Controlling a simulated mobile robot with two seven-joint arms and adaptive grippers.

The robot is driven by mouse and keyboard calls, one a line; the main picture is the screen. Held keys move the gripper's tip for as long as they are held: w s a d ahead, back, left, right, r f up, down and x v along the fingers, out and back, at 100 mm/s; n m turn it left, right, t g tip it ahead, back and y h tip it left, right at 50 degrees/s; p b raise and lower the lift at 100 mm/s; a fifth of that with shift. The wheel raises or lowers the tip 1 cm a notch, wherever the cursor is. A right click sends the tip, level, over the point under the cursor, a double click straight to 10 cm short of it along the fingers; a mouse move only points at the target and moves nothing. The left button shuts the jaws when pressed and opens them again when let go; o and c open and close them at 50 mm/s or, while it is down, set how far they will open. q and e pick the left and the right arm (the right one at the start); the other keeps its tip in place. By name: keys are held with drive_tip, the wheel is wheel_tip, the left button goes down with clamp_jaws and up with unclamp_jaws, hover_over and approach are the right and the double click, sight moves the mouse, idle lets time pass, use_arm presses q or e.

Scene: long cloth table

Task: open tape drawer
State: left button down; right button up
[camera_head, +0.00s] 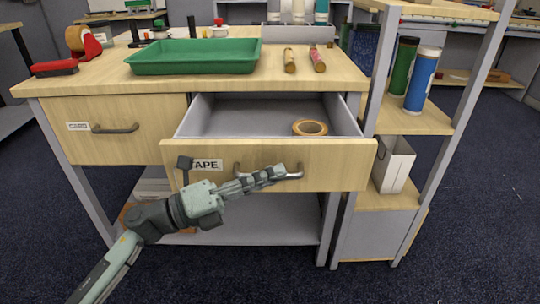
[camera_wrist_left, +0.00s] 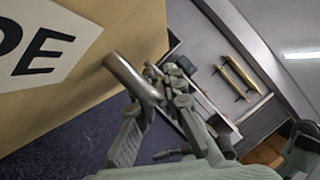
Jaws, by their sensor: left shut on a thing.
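The tape drawer (camera_head: 300,168), with a wooden front labelled TAPE, stands pulled out from the workbench in the head view. A roll of tape (camera_head: 310,128) lies inside it at the right. My left gripper (camera_head: 276,174) is at the drawer's metal handle (camera_head: 293,176). In the left wrist view the gripper's fingers (camera_wrist_left: 168,82) are around the end of the handle (camera_wrist_left: 135,78), beside the TAPE label (camera_wrist_left: 40,48). The gripper is shut on the handle. My right gripper is not in view.
A shut drawer (camera_head: 115,129) is to the left. On the bench top stand a green tray (camera_head: 195,56), a red tape dispenser (camera_head: 85,45) and two slim rolls (camera_head: 318,60). A shelf with bottles (camera_head: 423,80) stands close at the right.

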use_arm(q)
drive_tip(key=shift+s, duration=1.4)
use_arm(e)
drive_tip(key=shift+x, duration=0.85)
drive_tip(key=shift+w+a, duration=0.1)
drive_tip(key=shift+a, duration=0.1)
use_arm(q)
drive_tip(key=c, duration=1.9)
unclamp_jaws()
drive_tip(key=v, duration=1.2)
drive_tip(key=shift+a, duration=0.1)
